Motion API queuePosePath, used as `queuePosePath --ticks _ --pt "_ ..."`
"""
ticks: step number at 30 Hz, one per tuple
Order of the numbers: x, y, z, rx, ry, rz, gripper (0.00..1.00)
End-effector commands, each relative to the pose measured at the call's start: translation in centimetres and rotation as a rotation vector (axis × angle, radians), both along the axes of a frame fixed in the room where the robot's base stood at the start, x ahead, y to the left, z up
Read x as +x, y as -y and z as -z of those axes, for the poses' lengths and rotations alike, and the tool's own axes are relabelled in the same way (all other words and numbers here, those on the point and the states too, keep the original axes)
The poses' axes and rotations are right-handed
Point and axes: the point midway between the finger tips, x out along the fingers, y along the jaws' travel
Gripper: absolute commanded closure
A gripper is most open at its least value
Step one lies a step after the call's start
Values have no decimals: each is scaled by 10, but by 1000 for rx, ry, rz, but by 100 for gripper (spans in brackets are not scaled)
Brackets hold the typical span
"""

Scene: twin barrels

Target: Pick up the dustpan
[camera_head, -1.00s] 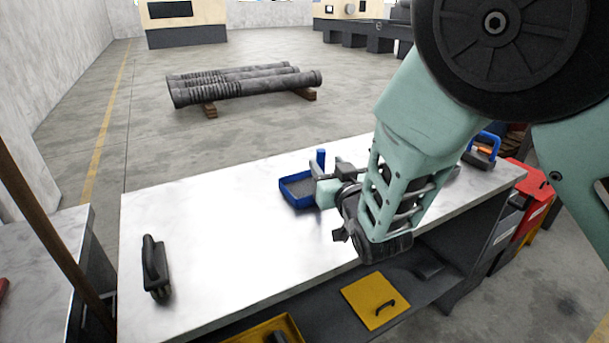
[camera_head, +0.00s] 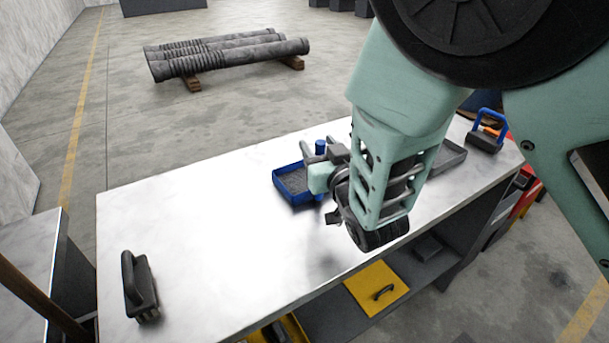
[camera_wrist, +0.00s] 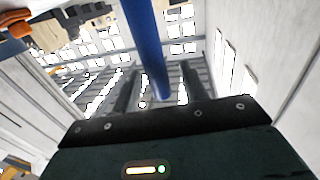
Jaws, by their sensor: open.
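The blue dustpan (camera_head: 292,192) with a dark inside lies on the pale workbench (camera_head: 215,215), near its far edge. Its blue handle (camera_head: 320,147) stands upright. My gripper (camera_head: 321,153) is at the handle, its jaws open. In the wrist view the blue handle (camera_wrist: 150,45) runs between the two dark fingers of my gripper (camera_wrist: 160,88), with gaps visible on both sides. My gripper and forearm hide part of the dustpan's right side in the head view.
A black-handled brush (camera_head: 140,288) stands at the bench's left end. A grey tray (camera_head: 452,157) and a blue-handled tool (camera_head: 486,133) are at the right end. A yellow panel (camera_head: 376,288) is on the lower shelf. The bench's left middle is clear.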

Motion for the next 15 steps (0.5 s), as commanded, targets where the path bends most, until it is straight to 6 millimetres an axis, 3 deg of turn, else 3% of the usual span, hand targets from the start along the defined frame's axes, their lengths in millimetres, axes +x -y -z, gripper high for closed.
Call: queuePosePath --ticks 2,6,15 --pt "0 0 0 0 0 0 59" --pt "0 0 0 0 0 0 98" --pt "0 0 -1 2 1 0 100"
